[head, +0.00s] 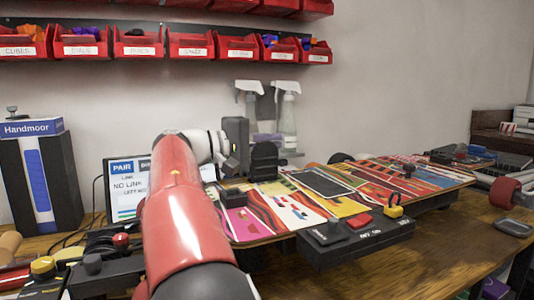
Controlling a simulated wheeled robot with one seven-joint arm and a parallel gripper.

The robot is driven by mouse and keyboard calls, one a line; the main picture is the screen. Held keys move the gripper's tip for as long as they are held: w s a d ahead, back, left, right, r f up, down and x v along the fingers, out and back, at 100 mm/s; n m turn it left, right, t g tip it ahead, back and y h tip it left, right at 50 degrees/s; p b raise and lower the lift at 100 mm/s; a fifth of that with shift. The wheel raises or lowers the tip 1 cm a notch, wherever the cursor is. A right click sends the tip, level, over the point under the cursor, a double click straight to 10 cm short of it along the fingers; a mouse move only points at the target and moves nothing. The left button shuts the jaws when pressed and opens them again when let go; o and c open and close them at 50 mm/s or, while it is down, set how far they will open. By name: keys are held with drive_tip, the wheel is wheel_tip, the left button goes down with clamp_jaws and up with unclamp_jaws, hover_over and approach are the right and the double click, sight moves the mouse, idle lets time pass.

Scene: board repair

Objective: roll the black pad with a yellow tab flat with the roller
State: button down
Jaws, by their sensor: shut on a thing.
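A flat black pad (320,183) lies on the colourful board (345,205), near its middle. I cannot make out a yellow tab on it for sure. My arm rises in front of the board's left end and ends in a white wrist. The dark part beside the wrist seems to be my gripper (235,145), over the board's left part and left of the pad. Its fingertips are not clear. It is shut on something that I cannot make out. I cannot identify the roller with certainty.
A black control box (355,243) with a red button and a yellow piece stands along the board's near edge. A black upright piece (264,160) and spray bottles (287,110) stand behind. A blue-labelled box (40,175) is at left. Bare table (440,250) shows at front right.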

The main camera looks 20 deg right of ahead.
drive_tip(key=s+m+b, duration=0.2)
drive_tip(key=b, duration=0.1)
drive_tip(key=shift+f, duration=0.3)
drive_tip(key=shift+s+f+b, duration=0.15)
drive_tip(key=shift+s+b, duration=0.6)
drive_tip(key=shift+b, duration=0.1)
drive_tip(key=shift+s+f+b, duration=0.15)
drive_tip(key=shift+s+b, duration=0.55)
drive_tip(key=shift+b, duration=0.1)
drive_tip(key=c, duration=1.6)
unclamp_jaws()
drive_tip(key=shift+s+r, duration=0.1)
drive_tip(key=shift+a, duration=0.15)
drive_tip(key=a, duration=0.7)
drive_tip(key=shift+p, duration=0.35)
drive_tip(key=shift+a, duration=0.3)
